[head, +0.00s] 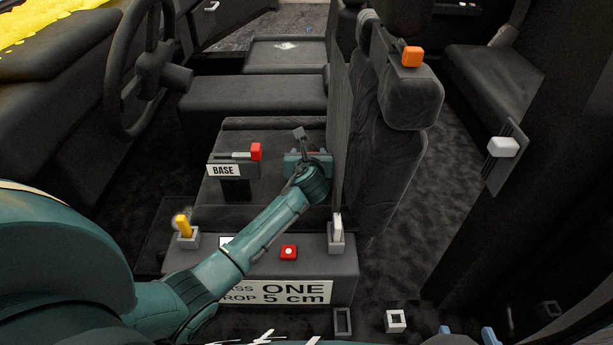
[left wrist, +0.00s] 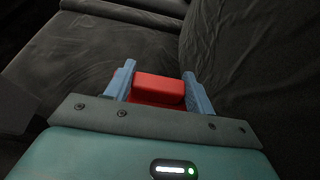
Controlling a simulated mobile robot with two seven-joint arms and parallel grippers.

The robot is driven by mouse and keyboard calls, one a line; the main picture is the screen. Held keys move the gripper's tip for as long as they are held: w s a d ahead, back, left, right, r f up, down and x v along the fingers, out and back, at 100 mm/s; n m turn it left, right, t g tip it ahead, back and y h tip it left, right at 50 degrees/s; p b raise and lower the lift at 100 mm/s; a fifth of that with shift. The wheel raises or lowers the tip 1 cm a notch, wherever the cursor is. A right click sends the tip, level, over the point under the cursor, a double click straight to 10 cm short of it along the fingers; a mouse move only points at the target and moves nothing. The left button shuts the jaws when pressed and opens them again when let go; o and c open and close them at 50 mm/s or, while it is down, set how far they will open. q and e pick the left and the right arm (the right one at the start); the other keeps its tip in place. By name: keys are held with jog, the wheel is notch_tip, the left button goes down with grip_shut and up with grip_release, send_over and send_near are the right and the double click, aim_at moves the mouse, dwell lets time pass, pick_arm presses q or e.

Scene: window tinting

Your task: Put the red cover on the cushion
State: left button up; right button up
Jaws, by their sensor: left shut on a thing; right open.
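My left gripper (left wrist: 158,88) is shut on a red block-like piece (left wrist: 159,86), which looks to be the red cover. In the head view this gripper (head: 308,155) is over the dark grey seat cushion (head: 265,135), close beside the backrest. The gripper body hides most of the red piece there. I cannot tell whether the piece touches the cushion. My right gripper (head: 466,335) shows only as two blue fingertips at the bottom edge, apart and with nothing seen between them.
A BASE label (head: 223,170) and a red-ended slider (head: 256,152) are at the cushion's left. A box in front holds a yellow lever (head: 183,226), a red button (head: 289,252) and a white lever (head: 337,229). The backrest (head: 385,150) rises on the right. A steering wheel (head: 140,70) stands left.

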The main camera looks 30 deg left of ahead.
pick_arm(q)
notch_tip(320, 180, down, 5)
jog(key=shift+f+b, duration=0.1)
jog(key=shift+b, duration=1.1)
jog(key=shift+f, duration=0.3)
jog(key=shift+r, duration=0.15)
pick_arm(e)
jog(key=shift+w+a+f+n+y, duration=0.15)
jog(key=shift+w+a+f+n, duration=0.1)
jog(key=shift+f, duration=0.3)
jog(key=shift+w+a+f+n+y, duration=0.15)
jog(key=shift+w+f+n, duration=0.1)
jog(key=shift+f, duration=0.3)
pick_arm(q)
jog(key=o, duration=1)
